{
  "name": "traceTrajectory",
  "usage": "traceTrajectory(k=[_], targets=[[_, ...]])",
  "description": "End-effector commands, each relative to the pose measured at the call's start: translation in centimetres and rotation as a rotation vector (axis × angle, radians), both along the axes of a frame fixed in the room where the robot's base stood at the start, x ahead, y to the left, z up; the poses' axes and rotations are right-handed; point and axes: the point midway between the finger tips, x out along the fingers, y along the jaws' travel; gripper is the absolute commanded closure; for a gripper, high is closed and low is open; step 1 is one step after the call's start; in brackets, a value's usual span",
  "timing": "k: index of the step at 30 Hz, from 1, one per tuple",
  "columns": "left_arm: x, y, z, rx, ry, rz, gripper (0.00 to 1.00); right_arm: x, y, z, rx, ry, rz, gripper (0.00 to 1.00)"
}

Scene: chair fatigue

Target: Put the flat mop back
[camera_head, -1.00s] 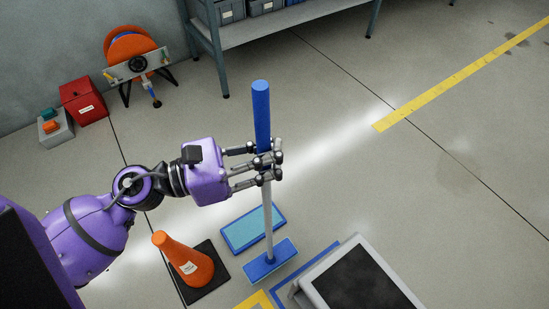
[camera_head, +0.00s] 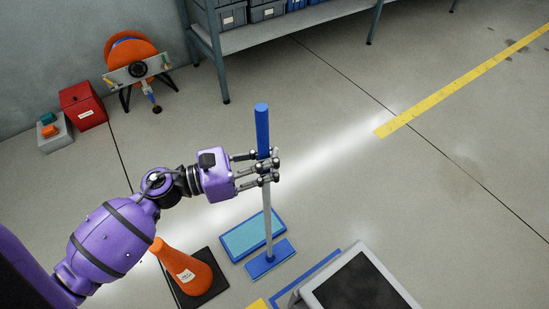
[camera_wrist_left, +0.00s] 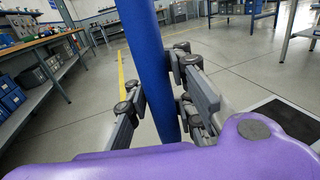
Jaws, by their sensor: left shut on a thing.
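The flat mop (camera_head: 267,220) stands nearly upright, with a blue grip at the top, a grey pole and a flat blue head (camera_head: 270,258) low down. My left gripper (camera_head: 267,168) is shut around the lower part of the blue grip. In the left wrist view the blue grip (camera_wrist_left: 146,60) runs between the fingers (camera_wrist_left: 160,100). A light-blue pad with a blue rim (camera_head: 253,234) lies on the floor just behind the mop head. I cannot tell whether the head touches the floor. My right gripper is out of view.
An orange cone (camera_head: 184,268) on a black base stands left of the mop, below my left arm. A grey-framed dark panel (camera_head: 360,287) is at the lower right. Floor to the right is clear.

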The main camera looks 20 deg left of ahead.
Motion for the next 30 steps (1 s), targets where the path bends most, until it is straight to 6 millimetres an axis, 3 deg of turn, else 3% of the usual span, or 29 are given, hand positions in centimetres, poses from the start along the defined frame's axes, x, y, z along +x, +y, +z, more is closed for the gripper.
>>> traceTrajectory(k=[8, 9, 15, 27, 30], targets=[[0.0, 0.0, -0.2, -0.003, -0.001, -0.001, 1.00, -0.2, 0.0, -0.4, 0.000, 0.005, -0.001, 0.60], [0.0, 0.0, -0.3, -0.001, 0.002, -0.001, 0.85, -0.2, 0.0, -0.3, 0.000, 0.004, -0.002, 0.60], [0.0, 0.0, -0.2, -0.001, 0.002, -0.001, 0.59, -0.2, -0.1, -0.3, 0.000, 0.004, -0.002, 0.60], [-0.1, 0.0, 0.2, -0.001, 0.001, 0.000, 0.59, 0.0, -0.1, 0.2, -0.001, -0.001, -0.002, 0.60], [-0.9, 1.2, -0.2, 0.001, 0.006, 0.000, 0.59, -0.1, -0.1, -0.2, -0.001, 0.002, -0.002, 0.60]])
